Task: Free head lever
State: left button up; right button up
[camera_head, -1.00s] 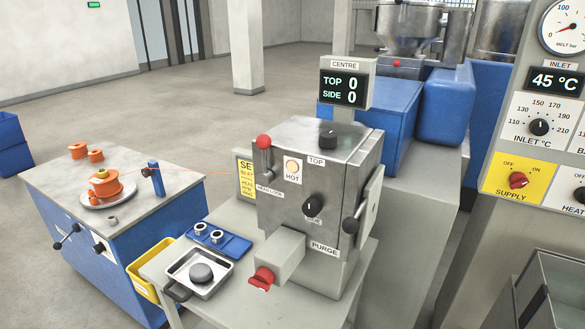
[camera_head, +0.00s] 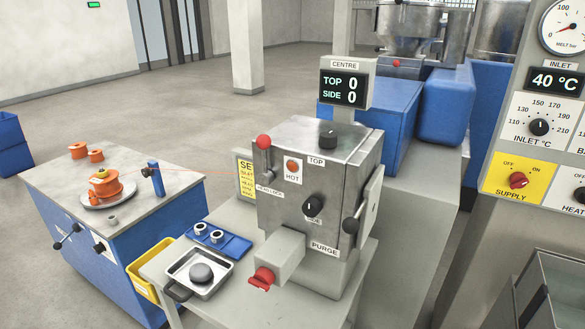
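The head lever has a red ball knob (camera_head: 263,142) on a short rod at the left front of the grey metal head box (camera_head: 330,170). The knob points up, above a label that reads roughly "HEAD LOCK" (camera_head: 270,191). A round lamp (camera_head: 292,166) above the word HOT glows orange-red. The box also carries a TOP knob (camera_head: 328,138), a side knob (camera_head: 313,206), a black ball lever (camera_head: 351,226) on its right face, and a red purge handle (camera_head: 263,278) below. Neither of my grippers is in view.
A display (camera_head: 344,89) reads TOP 0, SIDE 0. The inlet readout (camera_head: 556,81) shows 40 °C. A metal pan (camera_head: 198,292) and a blue tray (camera_head: 236,246) sit left of the head. A blue cart (camera_head: 125,270) carries orange spools. Open floor lies behind.

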aim_at(263, 141)
jog(key=k, duration=1.35)
jog(key=z, duration=0.3)
jog(key=i, duration=0.85)
